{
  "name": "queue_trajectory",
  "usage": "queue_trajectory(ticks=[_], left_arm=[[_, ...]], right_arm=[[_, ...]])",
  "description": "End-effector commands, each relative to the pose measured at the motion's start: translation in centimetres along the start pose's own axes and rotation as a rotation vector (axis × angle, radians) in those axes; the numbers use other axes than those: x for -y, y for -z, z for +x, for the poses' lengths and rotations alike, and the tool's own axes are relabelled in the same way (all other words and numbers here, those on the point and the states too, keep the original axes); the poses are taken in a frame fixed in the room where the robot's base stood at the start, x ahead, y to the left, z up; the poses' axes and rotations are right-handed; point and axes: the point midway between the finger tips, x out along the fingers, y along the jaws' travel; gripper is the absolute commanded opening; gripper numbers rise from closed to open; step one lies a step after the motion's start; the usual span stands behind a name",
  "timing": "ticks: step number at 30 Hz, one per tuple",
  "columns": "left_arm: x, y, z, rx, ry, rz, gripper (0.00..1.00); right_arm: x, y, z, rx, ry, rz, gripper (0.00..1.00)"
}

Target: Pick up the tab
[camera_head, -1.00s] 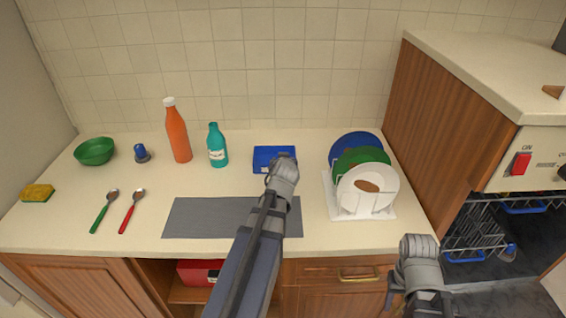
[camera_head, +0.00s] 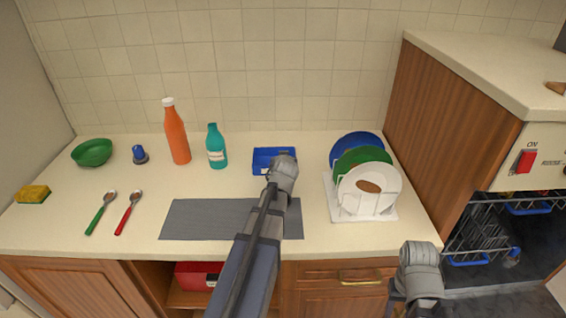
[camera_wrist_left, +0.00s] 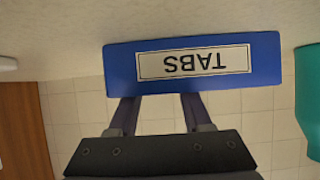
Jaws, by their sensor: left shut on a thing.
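A blue box (camera_head: 262,160) labelled TABS stands on the counter near the back wall. In the left wrist view the box (camera_wrist_left: 262,60) shows upside down with its label facing the camera. My left gripper (camera_head: 280,163) reaches down into the box from above. In the left wrist view its two fingers (camera_wrist_left: 160,108) go behind the labelled wall, which hides their tips. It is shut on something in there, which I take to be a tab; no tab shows. My right gripper (camera_head: 400,300) hangs before the counter front, its fingers mostly hidden.
A teal bottle (camera_head: 216,148) and an orange bottle (camera_head: 177,135) stand left of the box. A dish rack (camera_head: 384,213) with plates stands to its right. A grey mat (camera_head: 190,220) lies in front. An open dishwasher (camera_head: 500,232) is at the right.

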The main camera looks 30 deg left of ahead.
Motion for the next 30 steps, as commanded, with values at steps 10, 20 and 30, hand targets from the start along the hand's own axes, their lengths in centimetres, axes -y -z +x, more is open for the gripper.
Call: queue_trajectory(ticks=[10,20,30], left_arm=[[0.0,0.0,0.0,0.001,0.0,0.0,0.0],[0.0,1.0,-0.5,0.0,0.0,0.0,0.0],[0.0,5.0,-2.7,0.0,0.0,0.0,0.0]], right_arm=[[0.0,0.0,0.0,0.0,0.0,0.0,0.5],[-0.1,-0.1,-1.1,0.0,0.0,0.0,0.5],[-0.5,-0.3,-5.6,0.0,0.0,0.0,0.5]])
